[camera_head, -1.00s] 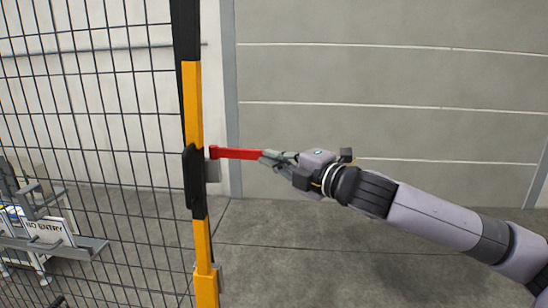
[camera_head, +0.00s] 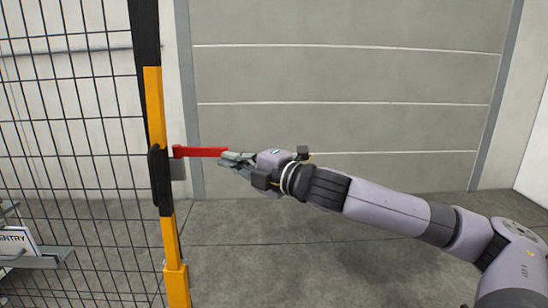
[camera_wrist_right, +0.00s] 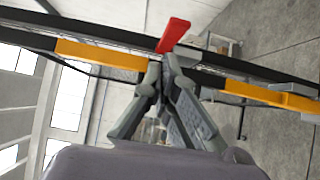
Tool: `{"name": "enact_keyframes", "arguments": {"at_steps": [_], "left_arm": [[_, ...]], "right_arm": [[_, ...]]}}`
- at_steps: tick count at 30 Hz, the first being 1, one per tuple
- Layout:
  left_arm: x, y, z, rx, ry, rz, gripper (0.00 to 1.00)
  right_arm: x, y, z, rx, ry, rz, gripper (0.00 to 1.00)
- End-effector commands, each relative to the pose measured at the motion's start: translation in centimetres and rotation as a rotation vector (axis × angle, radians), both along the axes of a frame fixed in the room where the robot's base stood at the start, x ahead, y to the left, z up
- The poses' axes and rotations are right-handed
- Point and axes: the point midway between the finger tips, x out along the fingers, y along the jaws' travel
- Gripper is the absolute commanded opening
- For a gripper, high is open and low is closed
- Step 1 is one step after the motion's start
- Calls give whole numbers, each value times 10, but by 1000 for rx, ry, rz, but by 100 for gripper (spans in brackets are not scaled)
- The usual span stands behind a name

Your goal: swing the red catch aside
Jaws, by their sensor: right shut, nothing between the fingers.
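The red catch (camera_head: 200,151) is a bar that sticks out to the right, about level, from a grey and black latch (camera_head: 177,167) on the yellow and black gate post. My right gripper (camera_head: 226,158) is at the bar's free right end, its fingers shut with nothing between them. In the right wrist view the red catch (camera_wrist_right: 173,35) rises just beyond the closed fingertips (camera_wrist_right: 165,58). Whether the fingertips touch the bar I cannot tell. My left gripper is in neither view.
The post (camera_head: 156,110) carries a black wire mesh panel (camera_head: 75,130) on the left. A grey panelled wall (camera_head: 340,75) is behind. The concrete floor (camera_head: 290,270) under my arm is clear.

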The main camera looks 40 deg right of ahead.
Motion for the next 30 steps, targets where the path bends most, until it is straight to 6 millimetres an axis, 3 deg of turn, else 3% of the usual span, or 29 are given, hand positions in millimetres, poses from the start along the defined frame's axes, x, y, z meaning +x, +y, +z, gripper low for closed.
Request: {"name": "enact_keyframes", "arguments": {"at_steps": [7,16,22,30], "left_arm": [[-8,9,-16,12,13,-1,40],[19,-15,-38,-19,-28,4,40],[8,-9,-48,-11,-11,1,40],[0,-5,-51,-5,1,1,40]], "right_arm": [[-9,-26,-4,-4,1,-6,0],[-24,-64,-4,-6,-1,-5,0],[-32,-82,-3,-3,0,-3,0],[-34,-88,0,1,-1,0,0]]}}
